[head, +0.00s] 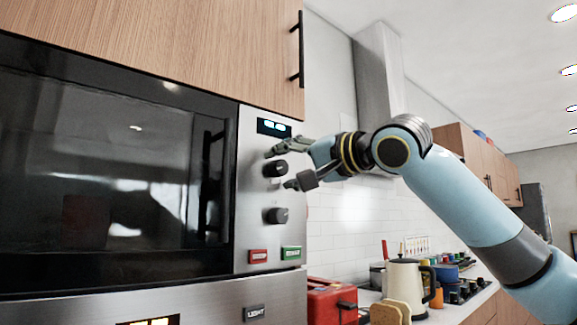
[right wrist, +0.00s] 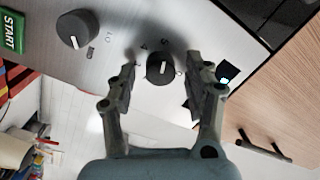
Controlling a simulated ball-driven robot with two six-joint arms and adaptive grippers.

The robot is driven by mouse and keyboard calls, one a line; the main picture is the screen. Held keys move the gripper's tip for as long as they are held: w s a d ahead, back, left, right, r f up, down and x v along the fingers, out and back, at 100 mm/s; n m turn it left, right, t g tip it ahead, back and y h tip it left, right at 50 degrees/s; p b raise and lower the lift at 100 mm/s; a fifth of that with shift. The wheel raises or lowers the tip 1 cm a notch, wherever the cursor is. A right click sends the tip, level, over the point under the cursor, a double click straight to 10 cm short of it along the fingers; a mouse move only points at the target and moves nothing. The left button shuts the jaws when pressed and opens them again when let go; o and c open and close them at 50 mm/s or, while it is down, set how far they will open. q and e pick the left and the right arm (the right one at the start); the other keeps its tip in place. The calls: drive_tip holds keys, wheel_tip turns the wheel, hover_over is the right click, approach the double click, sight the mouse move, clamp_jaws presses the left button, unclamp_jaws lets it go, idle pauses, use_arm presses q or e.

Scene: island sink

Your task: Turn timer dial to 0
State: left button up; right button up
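The microwave's control panel (head: 270,240) carries two dark round dials, one above the other, below a small lit display (head: 273,127). The upper dial (head: 275,169) sits between the fingers of my right gripper (head: 279,168). In the right wrist view the upper dial (right wrist: 160,67) has a white pointer line, and the open fingers (right wrist: 160,85) stand on either side of it, apart from it. The lower dial (head: 277,215) also shows in the right wrist view (right wrist: 77,29). Which dial is the timer I cannot read. My left gripper is not in view.
A red button (head: 257,256) and a green START button (head: 291,253) sit below the dials. The dark glass door (head: 110,180) is left of the panel. A red toaster (head: 330,300) and a cream kettle (head: 403,285) stand at lower right. Wooden cabinets (head: 170,40) are above.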

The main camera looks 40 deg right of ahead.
clamp_jaws()
